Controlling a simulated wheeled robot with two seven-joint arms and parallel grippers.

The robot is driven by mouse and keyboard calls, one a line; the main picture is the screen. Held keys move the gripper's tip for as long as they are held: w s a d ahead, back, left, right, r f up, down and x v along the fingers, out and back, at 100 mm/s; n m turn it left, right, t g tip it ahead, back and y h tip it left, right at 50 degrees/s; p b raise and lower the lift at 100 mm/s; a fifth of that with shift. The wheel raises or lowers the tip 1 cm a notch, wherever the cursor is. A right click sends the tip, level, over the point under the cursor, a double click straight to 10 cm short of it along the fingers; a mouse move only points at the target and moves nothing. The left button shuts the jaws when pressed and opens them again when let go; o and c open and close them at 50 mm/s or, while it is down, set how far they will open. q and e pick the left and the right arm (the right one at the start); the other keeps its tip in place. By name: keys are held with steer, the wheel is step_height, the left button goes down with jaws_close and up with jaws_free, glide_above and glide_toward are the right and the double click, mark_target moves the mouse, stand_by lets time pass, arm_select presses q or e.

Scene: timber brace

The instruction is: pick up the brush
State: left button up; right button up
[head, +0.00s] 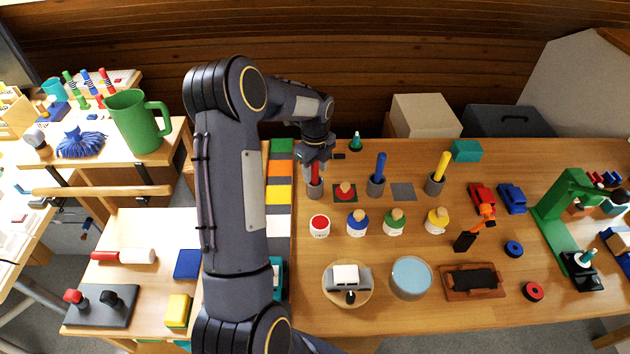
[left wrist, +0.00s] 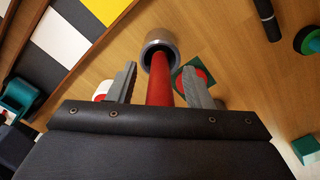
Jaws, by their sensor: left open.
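A red upright handle (head: 315,172), likely the brush, stands in a grey metal cup (head: 315,189) at the left of the wooden table. Its lower end is hidden in the cup. My left gripper (head: 316,157) is above the cup, pointing down. In the left wrist view the red handle (left wrist: 160,88) runs between the two open fingers, with a gap on each side, and the cup (left wrist: 160,41) lies beyond the fingertips. My right gripper is not in view.
A blue stick (head: 380,164) and a yellow stick (head: 442,164) stand in similar cups to the right. A red-knobbed piece on a green square (head: 345,199) is close beside the red handle's cup. Several paint pots stand in front.

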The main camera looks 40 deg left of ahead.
arm_select(q)
steer(key=shift+c, duration=0.5)
jaws_close()
step_height(320, 180, up, 10)
steer(key=p, duration=0.7)
